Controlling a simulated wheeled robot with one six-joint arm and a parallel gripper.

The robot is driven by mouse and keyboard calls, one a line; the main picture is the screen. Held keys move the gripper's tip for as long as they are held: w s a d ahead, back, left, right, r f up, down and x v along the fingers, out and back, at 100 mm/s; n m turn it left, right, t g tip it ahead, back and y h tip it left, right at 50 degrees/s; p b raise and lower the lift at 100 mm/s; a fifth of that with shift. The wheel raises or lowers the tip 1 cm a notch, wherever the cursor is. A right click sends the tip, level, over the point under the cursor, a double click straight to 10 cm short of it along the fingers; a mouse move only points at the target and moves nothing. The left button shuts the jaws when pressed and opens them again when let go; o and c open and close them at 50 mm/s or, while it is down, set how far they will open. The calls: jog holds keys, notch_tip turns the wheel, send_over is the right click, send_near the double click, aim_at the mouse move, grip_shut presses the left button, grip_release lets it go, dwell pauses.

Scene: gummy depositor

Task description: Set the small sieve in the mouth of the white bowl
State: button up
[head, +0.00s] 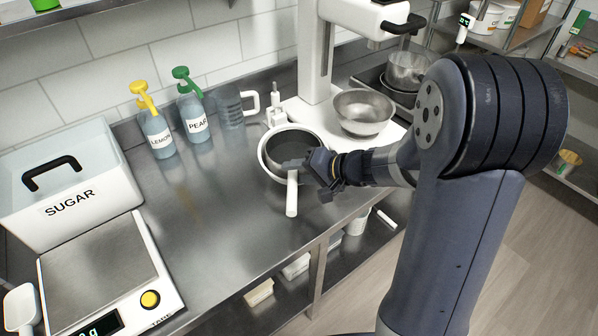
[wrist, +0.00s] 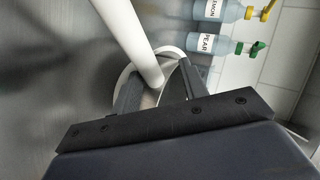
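A round white rim with a dark grey inside (head: 293,150) sits on the steel counter in the middle of the head view. I cannot tell whether this rim belongs to the white bowl or the sieve. A straight white handle (head: 292,195), seemingly the small sieve's, juts from its front. It shows large in the wrist view (wrist: 128,38) and narrows towards the space between my fingers. My gripper (head: 298,165) is at the handle's rim end, over the front right of the rim. In the wrist view its fingers (wrist: 158,75) stand apart, with a gap right of the handle.
A metal bowl (head: 364,112) on the white machine's base (head: 390,133) is close behind my gripper. Lemon (head: 157,134) and pear bottles (head: 195,120) and a clear jug (head: 228,108) stand at the back. A scale (head: 100,262) and sugar bin (head: 70,195) are left. The front middle counter is clear.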

jog(key=b+v, duration=0.1)
jog(key=v, duration=0.9)
jog(key=shift+s+d+r, duration=0.2)
jog(key=shift+d, duration=0.1)
jog(key=p+x, duration=0.1)
jog(key=x, duration=1)
jog(key=shift+r+p, duration=0.1)
jog(key=shift+p, duration=0.25)
jog(key=shift+b, duration=0.35)
